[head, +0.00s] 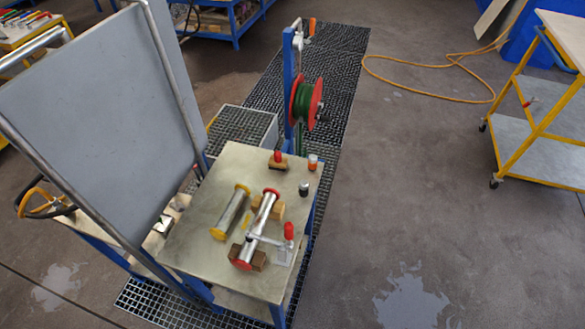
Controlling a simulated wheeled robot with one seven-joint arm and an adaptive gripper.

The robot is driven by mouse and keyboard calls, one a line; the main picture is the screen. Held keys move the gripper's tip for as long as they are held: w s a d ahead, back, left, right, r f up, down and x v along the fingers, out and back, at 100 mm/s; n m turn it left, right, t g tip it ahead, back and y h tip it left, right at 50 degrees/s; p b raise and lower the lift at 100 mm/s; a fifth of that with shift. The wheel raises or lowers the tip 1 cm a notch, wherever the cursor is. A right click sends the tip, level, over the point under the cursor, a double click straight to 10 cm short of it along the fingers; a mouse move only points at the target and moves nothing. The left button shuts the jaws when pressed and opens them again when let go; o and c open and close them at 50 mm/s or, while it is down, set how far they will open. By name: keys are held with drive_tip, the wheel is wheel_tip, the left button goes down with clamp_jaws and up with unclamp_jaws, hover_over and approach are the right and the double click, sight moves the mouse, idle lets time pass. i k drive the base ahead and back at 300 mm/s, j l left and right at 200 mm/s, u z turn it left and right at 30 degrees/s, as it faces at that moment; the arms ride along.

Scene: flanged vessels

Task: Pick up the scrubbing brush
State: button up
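A small brown block with an upright red part (278,160) stands near the far edge of the metal-topped table (187,238). It looks most like the scrubbing brush, but it is too small to be sure. Nothing touches it that I can see. My gripper is not in view.
A pipe with yellow ends (231,212) and a flanged pipe with red ends (259,228) lie on the table, the latter on wooden blocks. A red-topped tool (289,231) and small containers (304,189) are nearby. A post with a green reel (307,101) stands behind.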

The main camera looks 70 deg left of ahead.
sight(276, 162)
drive_tip(key=i+u, duration=0.75)
drive_tip(key=i+l+u, duration=0.2)
drive_tip(key=u, duration=0.15)
drive_tip(key=i+j+u, duration=0.15)
drive_tip(key=i+u, duration=0.55)
drive_tip(key=u, duration=0.15)
drive_tip(key=i+l+u, duration=0.1)
drive_tip(key=i+u, duration=0.3)
drive_tip(key=i+l+u, duration=0.2)
drive_tip(key=i+u, duration=0.25)
drive_tip(key=i+j+u, duration=0.15)
drive_tip(key=i+u, duration=0.5)
drive_tip(key=k+j, duration=0.05)
